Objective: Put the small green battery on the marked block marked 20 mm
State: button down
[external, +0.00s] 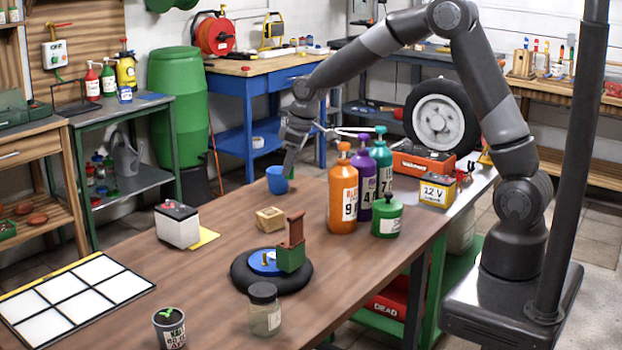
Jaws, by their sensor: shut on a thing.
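My gripper (290,170) is at the far end of the wooden table, pointing down just above and beside a blue cup (278,180). It is shut on a small greenish thing (289,162), which looks like the small green battery; it is small and partly hidden by the fingers. A light wooden block (270,219) sits near the middle of the table. Its top and any marking are too small to read, so I cannot tell whether it is the one marked 20 mm.
Orange, purple and teal bottles (343,195) and a green canister (387,220) stand right of the block. A green and red piece (291,252) sits on a black ring in front. A white battery (177,226), glass jar (264,310) and white-panelled grid (75,298) are nearer. Clear tabletop lies between.

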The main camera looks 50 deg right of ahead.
jog(key=a+f, duration=0.1)
jog(key=a, duration=0.1)
jog(key=w+a+f, duration=0.1)
jog(key=a, duration=0.1)
jog(key=w+a+f, duration=0.1)
jog(key=a, duration=0.1)
jog(key=shift+f, duration=2.35)
jog(key=shift+f, duration=0.15)
jog(key=c, duration=1.2)
grip_release()
